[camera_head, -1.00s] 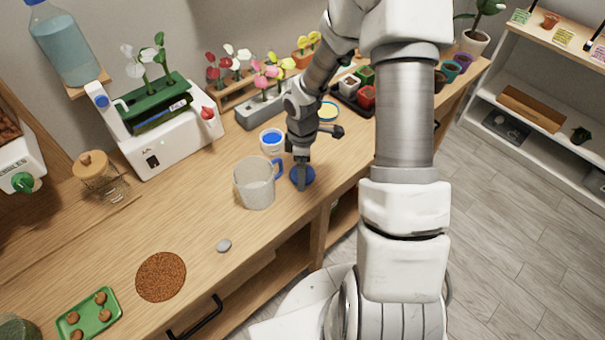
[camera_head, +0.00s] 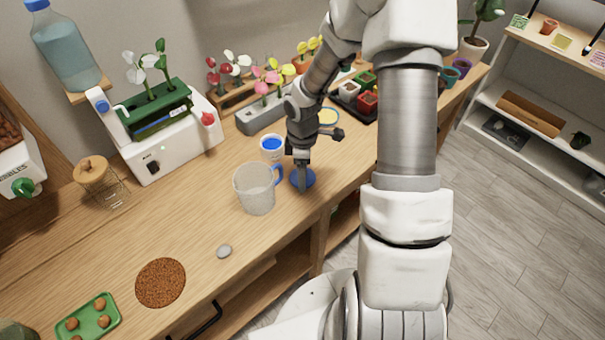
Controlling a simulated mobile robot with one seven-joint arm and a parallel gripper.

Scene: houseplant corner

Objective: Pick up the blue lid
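A round blue lid (camera_head: 311,180) lies on the wooden counter, just right of a pale grey mug with a blue handle. My gripper (camera_head: 303,187) points down right over the lid, and its fingers cover the lid's middle. The fingers look very close to the lid, but I cannot tell whether they touch it. The finger gap is too small and side-on to show whether the gripper is open or shut.
The mug (camera_head: 256,190) stands close left of my gripper, with a small blue-topped white pot (camera_head: 271,144) behind it. A grey stone (camera_head: 224,251) and a brown round mat (camera_head: 161,282) lie at front left. Bare counter lies between.

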